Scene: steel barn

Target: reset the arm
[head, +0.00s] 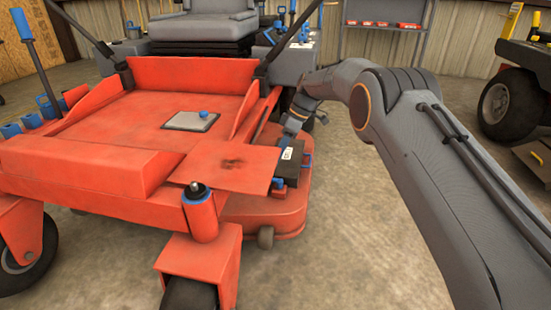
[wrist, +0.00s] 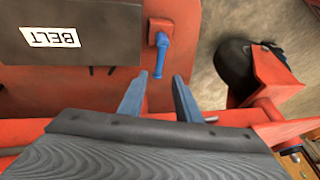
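My gripper (wrist: 158,93) is open in the wrist view, with two grey-blue fingers apart and nothing between them. A blue lever (wrist: 161,57) on a red mount lies just beyond the fingertips. It is apart from them in the picture; I cannot tell the depth gap. A dark cover with a white "BELT" label (wrist: 52,37) lies to the left of the lever. In the head view my arm reaches in from the right and bends down to the red mower's (head: 195,75) deck, with its end beside the dark cover (head: 291,170). The fingertips are not clear there.
A black caster wheel (wrist: 235,75) shows at right in the wrist view. A yellow-and-black machine (head: 510,100) stands far right. Open floor (head: 350,240) lies right of the mower.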

